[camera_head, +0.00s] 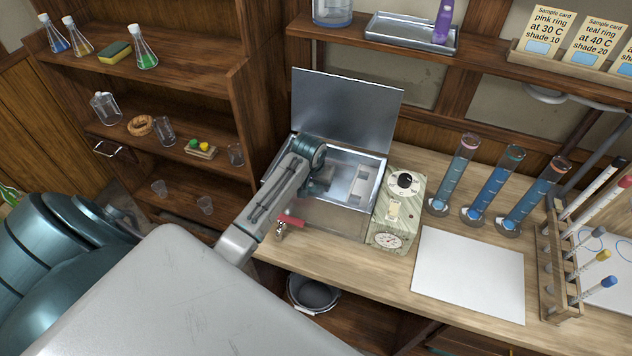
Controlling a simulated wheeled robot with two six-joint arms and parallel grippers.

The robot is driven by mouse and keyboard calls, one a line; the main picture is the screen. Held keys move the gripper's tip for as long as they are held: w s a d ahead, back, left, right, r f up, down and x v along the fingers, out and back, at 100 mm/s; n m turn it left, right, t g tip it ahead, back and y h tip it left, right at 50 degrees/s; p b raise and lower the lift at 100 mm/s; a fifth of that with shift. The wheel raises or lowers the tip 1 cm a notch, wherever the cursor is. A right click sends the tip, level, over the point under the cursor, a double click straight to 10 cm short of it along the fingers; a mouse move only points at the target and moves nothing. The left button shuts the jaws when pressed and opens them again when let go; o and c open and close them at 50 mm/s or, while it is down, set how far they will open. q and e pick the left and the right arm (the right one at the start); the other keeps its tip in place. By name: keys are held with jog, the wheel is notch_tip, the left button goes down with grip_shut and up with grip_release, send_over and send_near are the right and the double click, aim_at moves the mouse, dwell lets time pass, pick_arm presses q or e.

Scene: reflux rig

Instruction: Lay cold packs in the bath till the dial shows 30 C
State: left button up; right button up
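The bath (335,217) is an open metal box on the bench, with its lid (345,110) raised at the back. My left arm comes in from the lower left and reaches over the bath's front wall. My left gripper (320,186) is down inside the bath's left half; its fingers are too small and shaded to read. A pale grey piece (361,184) shows inside the bath on the right; I cannot tell whether it is a cold pack. The round dial (388,240) is on the green control box (381,223) right of the bath; its reading is too small. My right gripper is out of view.
A red-handled tap (290,221) sticks out at the bath's front. Several cylinders of blue liquid (490,186) stand right of the control box, behind a blank white sheet (469,273). A wooden rack (560,265) stands farther right. A bucket (313,293) is below the bench.

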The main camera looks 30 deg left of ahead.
pick_arm(q)
jog(key=shift+s+r, duration=0.1)
jog(key=shift+r, duration=0.55)
jog(key=b+v, duration=0.3)
jog(key=v, duration=0.8)
jog(key=shift+s+f, duration=0.1)
